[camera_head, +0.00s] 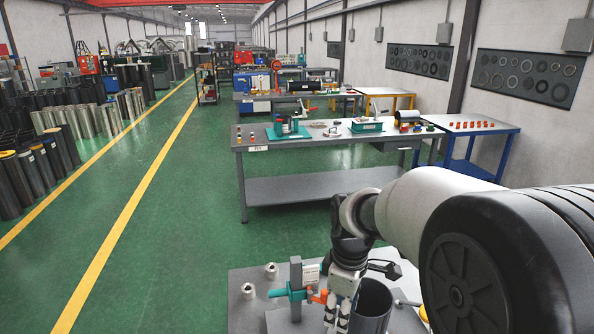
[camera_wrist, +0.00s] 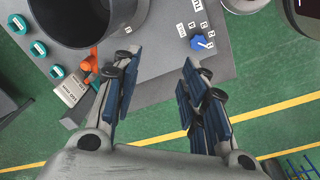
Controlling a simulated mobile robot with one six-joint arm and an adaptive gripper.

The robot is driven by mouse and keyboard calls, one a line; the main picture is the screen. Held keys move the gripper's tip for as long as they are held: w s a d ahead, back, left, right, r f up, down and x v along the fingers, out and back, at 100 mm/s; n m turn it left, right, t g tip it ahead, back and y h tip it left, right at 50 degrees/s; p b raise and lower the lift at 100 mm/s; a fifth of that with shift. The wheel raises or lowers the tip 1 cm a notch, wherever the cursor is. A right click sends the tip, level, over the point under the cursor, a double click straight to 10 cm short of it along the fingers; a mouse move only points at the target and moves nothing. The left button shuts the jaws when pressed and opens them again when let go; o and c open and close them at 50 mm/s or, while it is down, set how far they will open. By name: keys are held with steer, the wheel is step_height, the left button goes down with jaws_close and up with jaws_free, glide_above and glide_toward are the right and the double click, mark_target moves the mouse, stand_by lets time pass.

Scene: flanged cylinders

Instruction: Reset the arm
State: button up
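My gripper (camera_head: 338,312) hangs low over the near grey table in the head view, with my arm reaching in from the right. In the wrist view my gripper (camera_wrist: 160,75) has its blue-padded fingers spread apart, with only grey table and green floor showing between them. A large dark open cylinder (camera_head: 373,300) stands just right of the gripper in the head view. It shows at the upper left of the wrist view (camera_wrist: 68,38), beyond the left finger. Whether the gripper touches it cannot be told.
Near the gripper stand a grey post (camera_head: 296,272), a teal clamp (camera_head: 279,292) and an orange part (camera_wrist: 90,64). Two small flanged cylinders (camera_head: 271,270) (camera_head: 248,290) sit at the table's left. A blue knob (camera_wrist: 201,42) lies beyond the fingers. Green floor (camera_head: 190,250) is open leftward.

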steer(key=s+d+m+t+b, duration=0.2)
steer(key=s+m+b, duration=0.2)
steer(key=s, duration=0.8)
steer(key=s+d+m+t+b, duration=0.2)
steer(key=s+m+b, duration=0.2)
steer(key=s+m, duration=0.4)
steer(key=s, duration=0.4)
steer(key=shift+d+r+m, duration=0.3)
steer(key=shift+r, duration=0.05)
